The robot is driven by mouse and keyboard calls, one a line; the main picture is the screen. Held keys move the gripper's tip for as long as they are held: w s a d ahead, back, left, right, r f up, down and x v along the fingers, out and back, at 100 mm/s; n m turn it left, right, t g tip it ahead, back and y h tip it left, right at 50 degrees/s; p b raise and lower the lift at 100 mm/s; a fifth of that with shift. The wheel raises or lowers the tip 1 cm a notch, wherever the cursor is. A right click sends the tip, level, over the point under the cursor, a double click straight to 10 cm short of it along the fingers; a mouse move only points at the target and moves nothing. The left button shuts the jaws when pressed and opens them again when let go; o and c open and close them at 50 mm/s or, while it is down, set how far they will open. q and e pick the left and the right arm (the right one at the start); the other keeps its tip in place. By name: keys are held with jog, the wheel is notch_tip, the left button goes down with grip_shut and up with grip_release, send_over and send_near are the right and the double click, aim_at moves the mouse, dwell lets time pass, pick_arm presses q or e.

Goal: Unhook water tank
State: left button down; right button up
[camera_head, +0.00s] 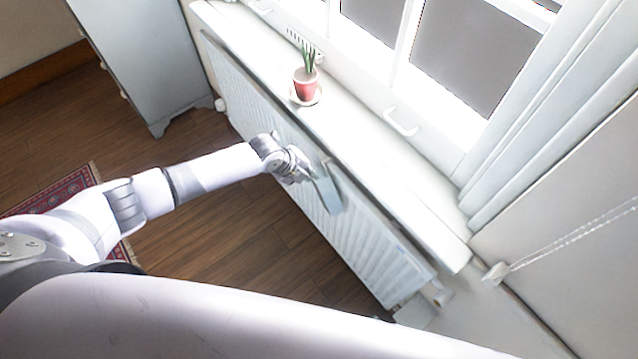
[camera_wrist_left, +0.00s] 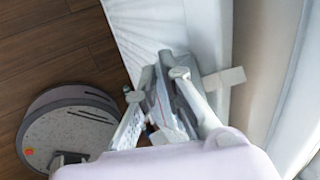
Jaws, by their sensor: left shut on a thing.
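The water tank (camera_head: 326,191) is a slim pale grey-blue container at the front face of the white radiator (camera_head: 375,250), just below the window sill. My left gripper (camera_head: 303,174) reaches it from the left and is shut on it. In the left wrist view the gripper (camera_wrist_left: 160,100) has its fingers on either side of the grey tank (camera_wrist_left: 168,108), close to the radiator's ribbed front. I cannot tell whether the tank still hangs on the radiator. My right gripper is out of view.
The white sill (camera_head: 375,150) overhangs the radiator and carries a potted plant (camera_head: 305,84) on a saucer. A grey cabinet (camera_head: 150,60) stands at the upper left. A pale curtain (camera_head: 560,100) hangs at the right.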

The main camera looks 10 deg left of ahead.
pick_arm(q)
jog(key=shift+w+d+r, duration=0.1)
jog(key=shift+d+r, duration=0.05)
jog(key=shift+r, duration=0.1)
jog(key=shift+p, duration=0.35)
jog(key=s+a+p, duration=0.2)
jog(key=s+a, duration=0.2)
jog(key=s, duration=0.1)
dwell(0.7)
jog(key=shift+s, duration=0.1)
jog(key=shift+a, duration=0.1)
